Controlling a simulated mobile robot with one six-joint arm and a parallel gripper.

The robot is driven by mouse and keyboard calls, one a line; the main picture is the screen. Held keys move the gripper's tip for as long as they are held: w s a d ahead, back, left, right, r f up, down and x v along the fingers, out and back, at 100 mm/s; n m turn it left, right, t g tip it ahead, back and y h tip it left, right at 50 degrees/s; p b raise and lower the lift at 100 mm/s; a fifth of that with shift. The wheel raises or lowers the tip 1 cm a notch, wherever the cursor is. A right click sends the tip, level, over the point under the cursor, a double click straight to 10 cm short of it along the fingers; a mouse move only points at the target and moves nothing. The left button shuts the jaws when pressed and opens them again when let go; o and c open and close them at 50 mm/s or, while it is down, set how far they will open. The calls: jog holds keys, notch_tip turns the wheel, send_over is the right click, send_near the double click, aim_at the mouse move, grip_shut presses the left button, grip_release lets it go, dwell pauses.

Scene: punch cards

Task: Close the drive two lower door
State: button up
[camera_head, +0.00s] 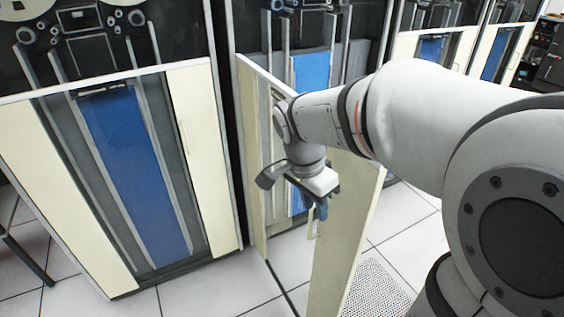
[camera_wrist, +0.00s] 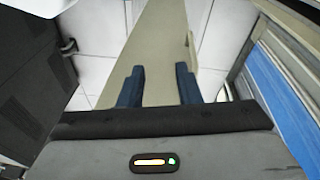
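The cream lower door (camera_head: 345,220) of the second drive stands swung out from its cabinet in the head view. Its face also shows in the wrist view (camera_wrist: 160,50), with a small handle (camera_wrist: 191,45) on its right part. My gripper (camera_head: 318,208) points down in front of the door's inner part in the head view. In the wrist view its two blue fingers (camera_wrist: 159,84) are spread apart, with the door's surface visible between and beyond them. I cannot tell whether a finger touches the door. The arm hides part of the door's top edge.
A neighbouring drive (camera_head: 40,180) with a blue centre panel (camera_head: 135,165) stands closed at left. The open cabinet's blue panel (camera_head: 312,75) shows behind my gripper. White floor tiles (camera_head: 205,295) are clear in front. A perforated tile (camera_head: 375,290) lies right of the door.

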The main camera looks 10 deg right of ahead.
jog(key=w+a+f+m+g+h+b, duration=0.1)
jog(key=w+a+f+m+h+b, duration=0.1)
jog(key=w+f+m, duration=0.5)
jog(key=shift+m, duration=0.9)
jog(key=shift+s+d+f+b, duration=0.1)
jog(key=shift+s+d+f, duration=0.15)
jog(key=shift+d+f, duration=0.35)
jog(key=shift+s+d+f+b, duration=0.15)
jog(key=shift+s+d+f, duration=0.05)
jog(key=shift+d+f, duration=0.4)
jog(key=shift+s+d+f+b, duration=0.1)
jog(key=shift+s+d+f, duration=0.15)
jog(key=shift+d+f, duration=0.3)
jog(key=shift+c, duration=0.5)
grip_shut()
